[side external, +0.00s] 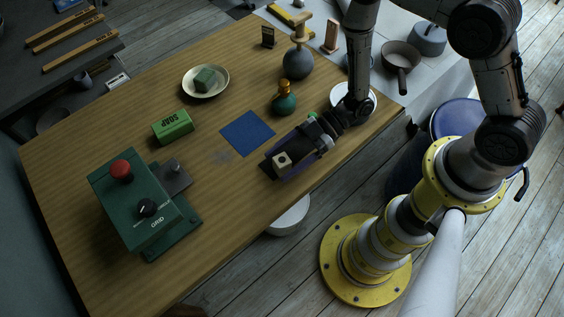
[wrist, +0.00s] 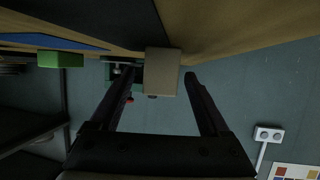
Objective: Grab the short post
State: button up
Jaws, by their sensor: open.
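The short post appears to be a pale beige block (side external: 283,159) with a dark hole in its top, near the table's front edge. In the wrist view the beige block (wrist: 163,70) shows straight ahead, between the two fingertips and closer to the right one. My gripper (side external: 278,166) reaches in low and nearly level, with its fingers open on either side of the block. In the wrist view the open gripper (wrist: 159,74) shows a gap left of the block; contact on the right is unclear. A dark strip lies on the table by the block.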

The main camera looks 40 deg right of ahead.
jog(key=shift+c, duration=0.2)
grip_shut()
jog(key=shift+r, duration=0.1)
